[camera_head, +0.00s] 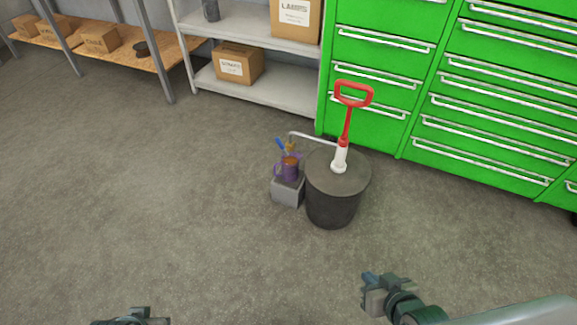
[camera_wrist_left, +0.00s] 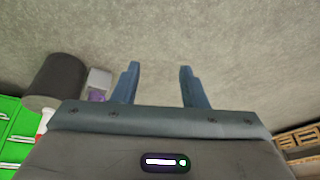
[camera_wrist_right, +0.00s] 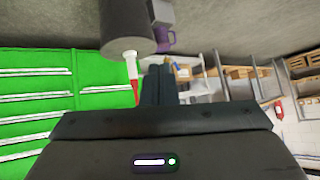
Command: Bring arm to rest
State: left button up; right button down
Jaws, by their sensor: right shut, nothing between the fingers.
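My right gripper (camera_head: 374,290) is at the lower right of the head view, over the floor and in front of the dark drum. In the right wrist view its fingers (camera_wrist_right: 158,82) are together with nothing between them. My left gripper (camera_head: 140,314) is cut off by the bottom edge of the head view. In the left wrist view its fingers (camera_wrist_left: 157,82) stand wide apart, with only bare floor seen between them. Both grippers are empty and apart from the drum.
A dark drum (camera_head: 330,208) carries a pump with a red handle (camera_head: 347,115). A purple jug (camera_head: 289,168) stands on a grey block (camera_head: 288,191) beside it. Green drawer cabinets (camera_head: 450,110) and a grey shelf (camera_head: 270,91) with boxes stand behind. The floor (camera_head: 150,210) at left is clear.

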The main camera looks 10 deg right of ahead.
pick_arm(q)
jog(key=shift+s+a+r+g, duration=0.1)
jog(key=shift+s+a+g, duration=0.1)
jog(key=shift+a+g, duration=0.1)
pick_arm(e)
jog(key=shift+r, duration=0.25)
